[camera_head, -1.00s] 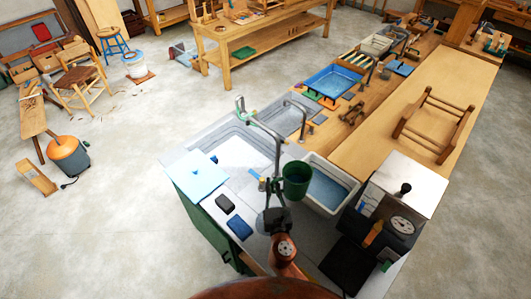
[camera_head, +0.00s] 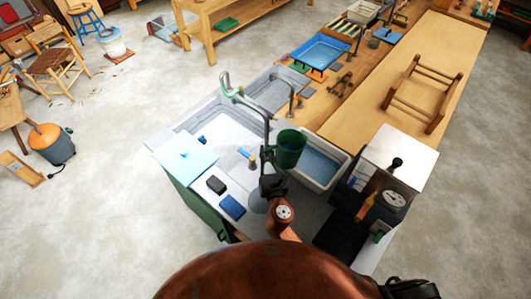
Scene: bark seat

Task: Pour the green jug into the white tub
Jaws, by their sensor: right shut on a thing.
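The green jug (camera_head: 290,148) is upright in the camera_head view and looks open at the top. My right gripper (camera_head: 272,160) is shut on the jug at its left side; the fingers are small and partly hidden by the wrist. The white tub (camera_head: 341,166) stands just right of the jug, with blue-grey water inside. The jug overlaps the tub's left edge in the picture, and I cannot tell its exact height above it. My left gripper is not in view.
A sink (camera_head: 232,140) with a tall tap (camera_head: 226,82) lies left of the jug. A blue block (camera_head: 232,207) and a dark block (camera_head: 216,184) lie on the near counter. A machine with a dial (camera_head: 394,200) stands right of the tub. A chair frame (camera_head: 424,92) lies on the bench.

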